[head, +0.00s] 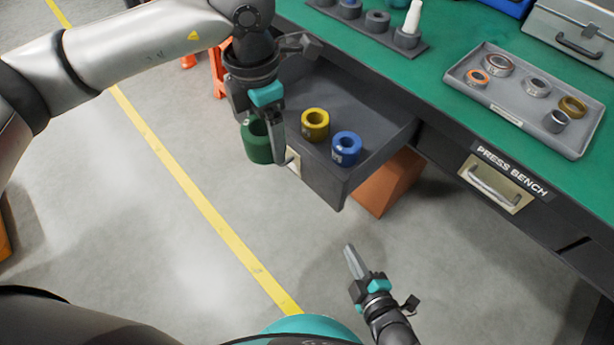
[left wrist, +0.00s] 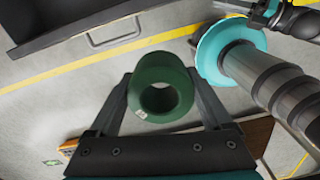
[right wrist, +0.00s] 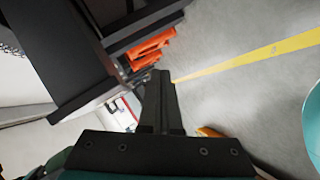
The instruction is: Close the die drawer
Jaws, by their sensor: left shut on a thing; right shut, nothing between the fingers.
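The die drawer (head: 370,160) is pulled out from under the green-topped bench. A yellow die (head: 315,124) and a blue die (head: 346,148) stand inside it. My left gripper (head: 268,150) is shut on a green die (head: 255,142) by the drawer's left end, and hides part of the drawer front. In the left wrist view the green die (left wrist: 160,90) sits between both fingers, with floor behind it and a handled dark front (left wrist: 110,35) at upper left. My right gripper (head: 352,260) is shut and empty, apart from the drawer, above the floor; its closed fingers (right wrist: 160,90) show in the right wrist view.
On the bench are a grey tray (head: 455,78) of small rings, a dark rack (head: 408,48) with rings and a white bottle, and a grey toolbox (head: 575,38). A closed drawer labelled PRESS BENCH (head: 495,187) is at right. An orange-brown object (head: 385,188) stands under the open drawer.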

